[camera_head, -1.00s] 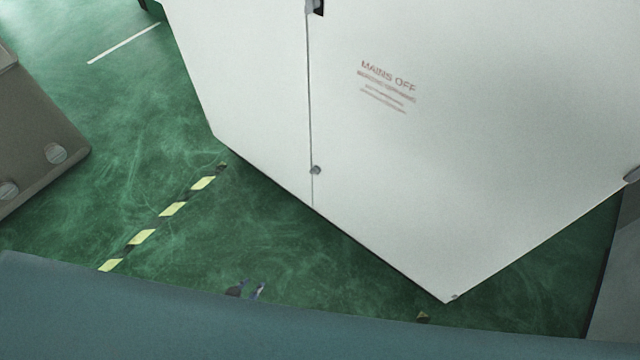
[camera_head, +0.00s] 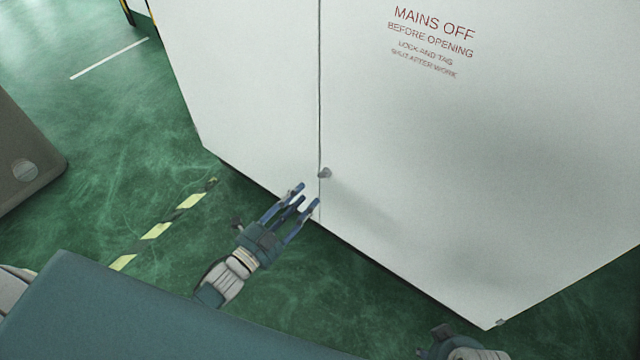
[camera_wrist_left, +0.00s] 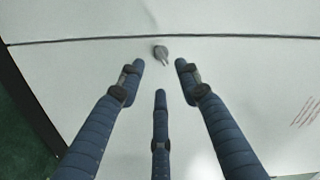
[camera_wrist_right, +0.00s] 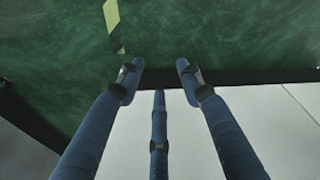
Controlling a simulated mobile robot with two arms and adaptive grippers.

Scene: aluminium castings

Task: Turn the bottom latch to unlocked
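The bottom latch (camera_head: 325,173) is a small grey knob low on the white cabinet (camera_head: 450,180), beside the vertical door seam. In the left wrist view the latch (camera_wrist_left: 161,53) shows just beyond the fingertips, between them, with a short tab pointing down and to the right. My left gripper (camera_head: 303,197) is open and empty, its blue fingers spread and pointing at the latch, apparently short of it. My right gripper shows only in part at the bottom of the head view; in its wrist view the fingers (camera_wrist_right: 158,75) are spread and empty, over the cabinet's lower edge and floor.
Red "MAINS OFF" lettering (camera_head: 434,24) is on the right door. A yellow and black floor stripe (camera_head: 157,231) runs left of the cabinet. A grey-brown block (camera_head: 25,150) stands at the far left.

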